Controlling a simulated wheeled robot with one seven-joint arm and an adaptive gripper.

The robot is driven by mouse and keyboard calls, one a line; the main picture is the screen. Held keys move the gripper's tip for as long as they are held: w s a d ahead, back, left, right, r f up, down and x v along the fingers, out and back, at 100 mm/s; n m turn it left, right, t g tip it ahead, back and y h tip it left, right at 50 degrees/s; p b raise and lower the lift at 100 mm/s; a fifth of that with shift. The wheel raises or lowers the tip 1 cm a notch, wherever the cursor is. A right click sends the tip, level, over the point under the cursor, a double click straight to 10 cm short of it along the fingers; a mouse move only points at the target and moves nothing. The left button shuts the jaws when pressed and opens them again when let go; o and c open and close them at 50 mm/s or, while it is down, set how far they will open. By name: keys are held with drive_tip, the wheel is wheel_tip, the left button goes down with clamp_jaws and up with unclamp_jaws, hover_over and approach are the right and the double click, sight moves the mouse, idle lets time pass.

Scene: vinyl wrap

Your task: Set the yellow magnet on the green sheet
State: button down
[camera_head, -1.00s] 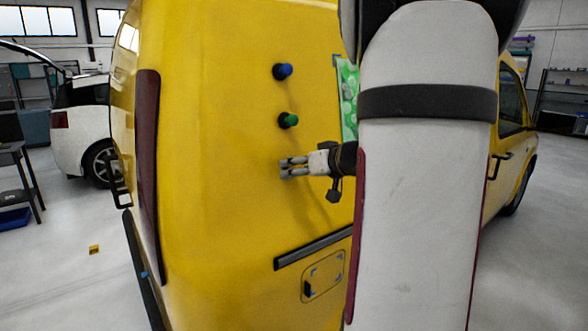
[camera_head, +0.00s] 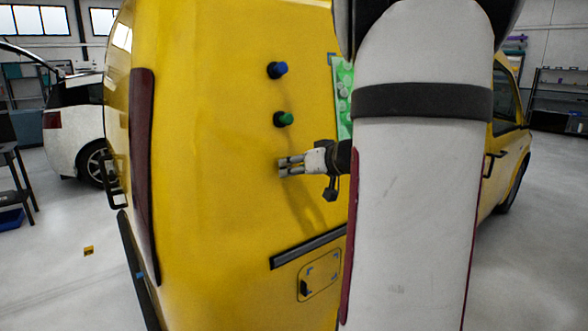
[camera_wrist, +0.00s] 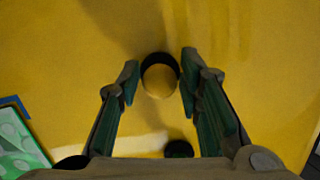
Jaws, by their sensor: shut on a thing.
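The yellow magnet (camera_wrist: 160,82) shows in the wrist view as a yellow disc with a dark rim, between the two fingertips of my gripper (camera_wrist: 160,80). My gripper is shut on it, close to the yellow van panel. In the head view my gripper (camera_head: 284,167) is at the panel below the green magnet, and the yellow magnet cannot be made out against the yellow paint. The green sheet (camera_head: 344,100) is on the panel, up and right of my gripper, partly hidden by my arm. Its corner shows at the left of the wrist view (camera_wrist: 18,145).
A blue magnet (camera_head: 278,70) and a green magnet (camera_head: 283,118) are on the panel above my gripper. A dark trim strip (camera_head: 308,246) and a fuel flap (camera_head: 319,276) lie below. A dark round thing (camera_wrist: 178,149) shows between the fingers in the wrist view.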

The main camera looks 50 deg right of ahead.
drive_tip(key=shift+s+a+r+b, duration=0.1)
drive_tip(key=shift+s+b, duration=0.25)
drive_tip(key=shift+s, duration=0.2)
drive_tip(key=f+v, duration=0.1)
drive_tip(key=v, duration=0.5)
drive_tip(key=shift+s+a+b, duration=0.25)
drive_tip(key=shift+s+b, duration=0.2)
drive_tip(key=shift+s, duration=0.05)
idle(0.9)
